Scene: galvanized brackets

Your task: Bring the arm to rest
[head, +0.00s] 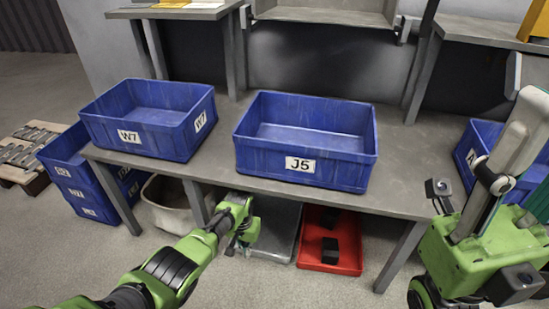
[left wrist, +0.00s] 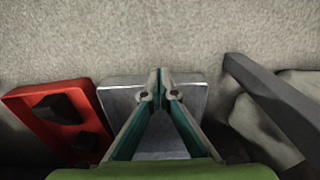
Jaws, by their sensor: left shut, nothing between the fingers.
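My left arm reaches in from the lower left of the head view. Its gripper (head: 238,246) hangs in front of the table's front edge, low, over the grey tray under the table. In the left wrist view the left gripper's fingertips (left wrist: 160,84) meet, with nothing between them, above the grey tray (left wrist: 190,97). My right gripper (head: 515,135) stands at the right edge of the head view with its fingers pointing up. It is partly cut off, and its opening is unclear.
Blue bins W7 (head: 150,138) and J5 (head: 290,178) stand empty on the grey table (head: 220,180). Below are a red tray (head: 345,262) with black pieces and a whitish bin (head: 165,215). Blue bins (head: 85,195) are stacked at left. Table legs (head: 400,255) flank the trays.

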